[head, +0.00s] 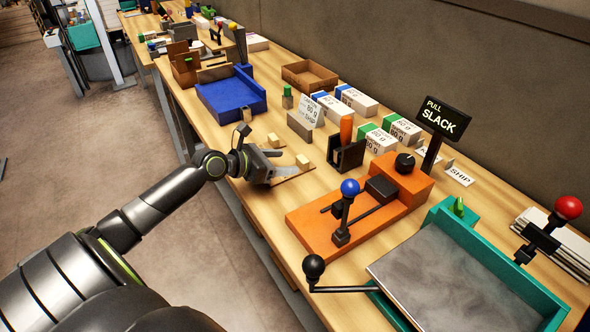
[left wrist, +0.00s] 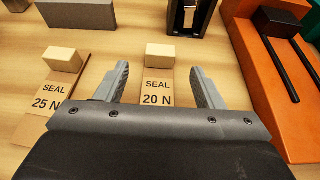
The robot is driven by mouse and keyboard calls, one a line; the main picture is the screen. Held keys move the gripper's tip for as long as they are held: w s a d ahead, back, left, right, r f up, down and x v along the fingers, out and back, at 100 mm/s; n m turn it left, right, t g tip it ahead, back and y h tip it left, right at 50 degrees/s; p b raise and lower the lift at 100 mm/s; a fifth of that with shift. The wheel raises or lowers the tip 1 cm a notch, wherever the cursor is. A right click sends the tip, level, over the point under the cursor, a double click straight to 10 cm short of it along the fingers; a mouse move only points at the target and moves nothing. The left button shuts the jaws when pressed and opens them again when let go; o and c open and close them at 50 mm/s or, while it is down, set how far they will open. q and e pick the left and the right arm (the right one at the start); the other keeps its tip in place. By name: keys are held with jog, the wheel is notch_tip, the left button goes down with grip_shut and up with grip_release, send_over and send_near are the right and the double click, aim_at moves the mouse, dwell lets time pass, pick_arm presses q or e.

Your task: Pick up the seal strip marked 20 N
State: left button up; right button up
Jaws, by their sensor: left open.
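The seal strip marked 20 N (left wrist: 157,86) is a flat tan strip on the wooden table, with a pale block (left wrist: 162,54) at its far end. My left gripper (left wrist: 160,68) is open and empty, with one finger on each side of this strip in the left wrist view. I cannot tell how high above the table the fingers are. In the head view my left gripper (head: 283,166) is low at the table's front edge and partly hides the strips. A similar strip marked 25 N (left wrist: 48,95) lies to the left. My right gripper is not in view.
An orange lever device (left wrist: 268,80) stands right of the strips. A black holder with an orange handle (head: 347,148) and a grey block (head: 299,126) stand behind them. A blue tray (head: 228,92) is farther left. A teal-framed tray (head: 530,280) is at the near right.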

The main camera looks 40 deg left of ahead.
aim_at(299, 161)
pick_arm(q)
jog(key=shift+x, duration=3.35)
jog(key=shift+f, duration=0.1)
jog(key=shift+a, duration=0.1)
jog(key=c, duration=1.1)
